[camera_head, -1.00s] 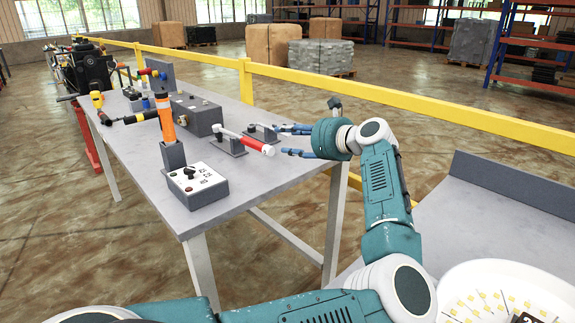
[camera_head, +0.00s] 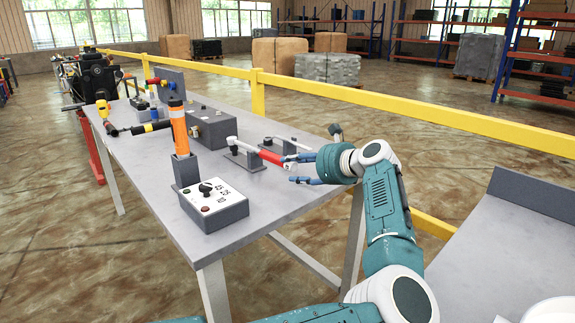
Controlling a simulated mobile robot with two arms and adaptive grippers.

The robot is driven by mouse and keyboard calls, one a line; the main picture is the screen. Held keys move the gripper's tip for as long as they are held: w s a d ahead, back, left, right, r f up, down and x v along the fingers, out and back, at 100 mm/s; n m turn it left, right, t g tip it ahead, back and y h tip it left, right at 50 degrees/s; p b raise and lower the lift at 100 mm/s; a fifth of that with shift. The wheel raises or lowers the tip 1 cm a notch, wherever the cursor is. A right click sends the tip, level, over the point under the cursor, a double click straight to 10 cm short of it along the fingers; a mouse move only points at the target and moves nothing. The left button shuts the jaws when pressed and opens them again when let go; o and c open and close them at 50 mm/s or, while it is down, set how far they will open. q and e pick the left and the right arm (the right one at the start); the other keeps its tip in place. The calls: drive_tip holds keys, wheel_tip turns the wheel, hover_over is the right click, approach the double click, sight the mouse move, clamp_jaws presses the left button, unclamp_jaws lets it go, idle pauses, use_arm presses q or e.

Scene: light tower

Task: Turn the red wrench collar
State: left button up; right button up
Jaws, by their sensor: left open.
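The red wrench collar (camera_head: 270,157) shows as a red band on a bar that slants down to the right above the grey table, with a pale end just past the red. My left gripper (camera_head: 295,168) comes in from the right side of the bar. Its blue fingers are open, one above and one below the pale end, close to the red band. Whether they touch it I cannot tell. My right gripper is not in view.
An orange light tower (camera_head: 178,128) stands on the table (camera_head: 290,205) behind a white-topped control box (camera_head: 213,200). A dark grey box (camera_head: 210,128) sits behind the bar. A yellow rail (camera_head: 400,105) runs along the far side. The table's front right is clear.

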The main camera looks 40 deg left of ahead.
use_arm(q)
drive_tip(key=shift+a+f, duration=0.1)
drive_tip(key=shift+a, duration=0.05)
drive_tip(key=shift+c, duration=0.5)
clamp_jaws()
drive_tip(key=shift+w+r+m+g+p, duration=0.1)
drive_tip(key=shift+r+m+g+p, duration=0.1)
drive_tip(key=shift+m+g+p, duration=0.5)
drive_tip(key=shift+f+m+g, duration=0.15)
drive_tip(key=shift+m+g, duration=0.25)
drive_tip(key=shift+m, duration=0.3)
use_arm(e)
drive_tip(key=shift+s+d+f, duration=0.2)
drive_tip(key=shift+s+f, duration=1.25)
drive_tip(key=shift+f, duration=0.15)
use_arm(q)
drive_tip(key=shift+o, duration=0.5)
unclamp_jaws()
